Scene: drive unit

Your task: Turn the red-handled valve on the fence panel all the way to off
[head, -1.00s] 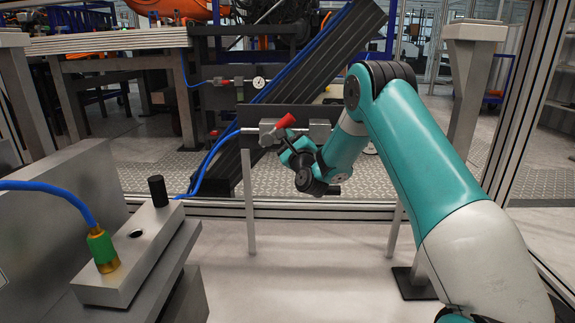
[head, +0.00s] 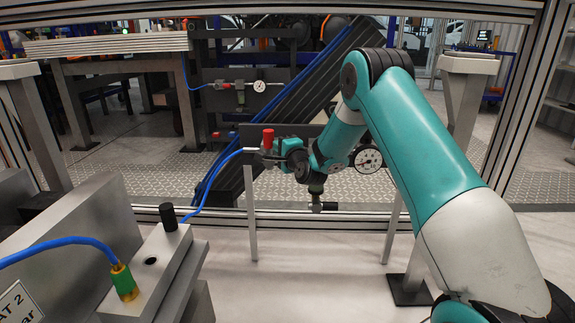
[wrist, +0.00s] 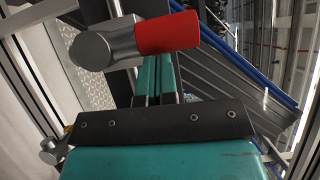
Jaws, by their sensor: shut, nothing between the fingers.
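The red valve handle (head: 268,138) stands about upright in the head view, at the left part of the dark fence panel (head: 302,130). In the wrist view the red handle (wrist: 168,33) lies across the top, joined to a grey metal hub (wrist: 103,48) on its left. My gripper (head: 280,148) is just right of the handle in the head view. In the wrist view its two teal fingers (wrist: 157,78) are shut together and empty, with their tips just below the handle. I cannot tell whether they touch it. My wrist hides part of the valve body.
A pressure gauge (head: 367,159) sits right of my wrist, close to my arm. A blue hose (head: 213,166) runs to the valve's left side. A grey block (head: 160,262) with a green-collared hose fitting (head: 123,279) stands at lower left. The pale floor before the panel is clear.

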